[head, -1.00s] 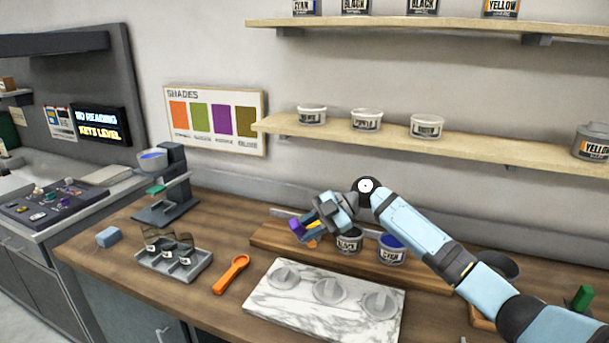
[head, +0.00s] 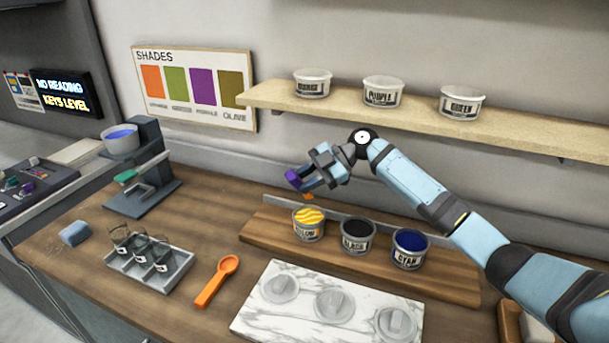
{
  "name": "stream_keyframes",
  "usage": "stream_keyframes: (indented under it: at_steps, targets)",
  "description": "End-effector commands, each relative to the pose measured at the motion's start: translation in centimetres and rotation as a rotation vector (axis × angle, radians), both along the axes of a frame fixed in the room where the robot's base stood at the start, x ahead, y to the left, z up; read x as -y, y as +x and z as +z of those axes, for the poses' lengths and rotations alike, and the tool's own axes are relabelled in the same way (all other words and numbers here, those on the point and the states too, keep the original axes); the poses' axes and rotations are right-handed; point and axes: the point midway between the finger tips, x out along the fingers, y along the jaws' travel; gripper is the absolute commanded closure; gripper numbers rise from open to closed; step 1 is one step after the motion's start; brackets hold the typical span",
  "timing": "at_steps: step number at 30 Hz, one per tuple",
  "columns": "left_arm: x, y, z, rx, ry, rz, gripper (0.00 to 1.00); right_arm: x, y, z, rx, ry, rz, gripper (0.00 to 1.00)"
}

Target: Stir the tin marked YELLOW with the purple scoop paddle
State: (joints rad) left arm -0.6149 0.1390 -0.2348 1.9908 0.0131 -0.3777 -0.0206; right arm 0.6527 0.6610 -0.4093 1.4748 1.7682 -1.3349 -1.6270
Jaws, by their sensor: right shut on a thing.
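The tin marked YELLOW (head: 309,226) stands open on the wooden board, at the left of a row of tins. Its top shows yellow with orange streaks. My right gripper (head: 305,180) is above this tin, shut on the purple scoop paddle (head: 293,180). The paddle's purple end sticks out to the left of the fingers. A small orange part (head: 308,196) shows just below the fingers, above and apart from the tin. The rest of the paddle is hidden by the gripper. My left gripper is not in view.
The BLACK tin (head: 357,237) and CYAN tin (head: 410,249) stand open to the right on the board (head: 455,287). A marble slab (head: 255,318) with lids lies in front. Pale tins line the shelf (head: 540,138) above.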

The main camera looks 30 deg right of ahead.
Motion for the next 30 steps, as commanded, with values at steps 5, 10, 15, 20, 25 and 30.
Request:
stream_keyframes:
  at_steps: [5, 10, 15, 20, 25, 30]
  targets:
    - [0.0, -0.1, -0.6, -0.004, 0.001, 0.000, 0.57, 0.1, 0.0, -1.2, -0.001, 0.000, 0.000, 1.00]
    - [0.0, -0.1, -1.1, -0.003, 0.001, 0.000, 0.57, 0.2, 0.1, -3.2, -0.003, 0.000, -0.001, 1.00]
    - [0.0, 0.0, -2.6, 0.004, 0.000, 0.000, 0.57, 0.5, 0.4, -6.0, 0.000, 0.001, -0.002, 1.00]
    - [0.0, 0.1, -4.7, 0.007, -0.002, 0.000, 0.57, 1.0, 0.9, -7.7, 0.000, 0.001, 0.000, 1.00]
    - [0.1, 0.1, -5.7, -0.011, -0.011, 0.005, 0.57, 1.4, 1.2, -8.6, 0.000, 0.000, -0.001, 1.00]
    - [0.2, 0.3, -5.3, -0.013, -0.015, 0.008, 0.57, 1.4, 1.3, -8.5, 0.000, 0.000, 0.000, 1.00]
